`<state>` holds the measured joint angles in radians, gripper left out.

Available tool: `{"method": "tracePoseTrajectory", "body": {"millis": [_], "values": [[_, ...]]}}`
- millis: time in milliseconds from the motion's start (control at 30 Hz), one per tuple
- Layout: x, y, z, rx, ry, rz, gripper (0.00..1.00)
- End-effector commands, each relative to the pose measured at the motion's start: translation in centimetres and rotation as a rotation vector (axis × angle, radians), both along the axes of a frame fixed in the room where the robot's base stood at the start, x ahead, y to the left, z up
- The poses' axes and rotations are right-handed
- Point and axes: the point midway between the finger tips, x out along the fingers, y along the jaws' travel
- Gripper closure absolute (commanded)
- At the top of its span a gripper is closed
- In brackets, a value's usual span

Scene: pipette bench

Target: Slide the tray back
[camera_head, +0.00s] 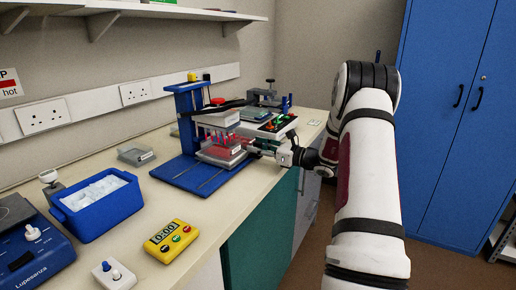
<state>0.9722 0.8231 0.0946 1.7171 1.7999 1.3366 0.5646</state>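A blue stand (185,110) with a blue base (185,175) stands on the bench and carries a pipetting head with several red tips. Under the head is a light grey tray (221,158) with a pinkish-red plate (222,149) on it. Two thin rails run along the blue base, in front of the tray. My gripper (262,147) reaches in from the right, low beside the tray's right side. Its fingers are small and partly lost among the machine parts, so I cannot tell whether they touch the tray or are open or shut.
A blue ice box (97,226), a yellow timer (172,241) and a clear grey box (136,156) stand left of the stand. A rack with coloured items (272,124) is behind my gripper. The bench front between the timer and the stand is clear. Blue cabinets (453,130) are at right.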

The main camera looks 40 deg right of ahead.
Motion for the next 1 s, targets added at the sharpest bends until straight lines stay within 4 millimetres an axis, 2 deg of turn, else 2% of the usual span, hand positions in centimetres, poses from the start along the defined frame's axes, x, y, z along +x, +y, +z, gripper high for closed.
{"method": "tracePoseTrajectory", "body": {"millis": [167, 267, 700, 833, 1000], "values": [[-0.2, 0.0, 0.0, 0.000, 0.000, 0.002, 0.62], [-1.0, -0.3, 0.0, 0.000, 0.001, 0.001, 0.62], [-8.7, -3.2, 0.0, 0.001, 0.000, -0.002, 0.62], [-10.3, -3.8, 0.0, 0.001, 0.000, -0.001, 0.62], [-11.2, -4.1, 0.0, 0.001, 0.000, 0.000, 0.62]]}}
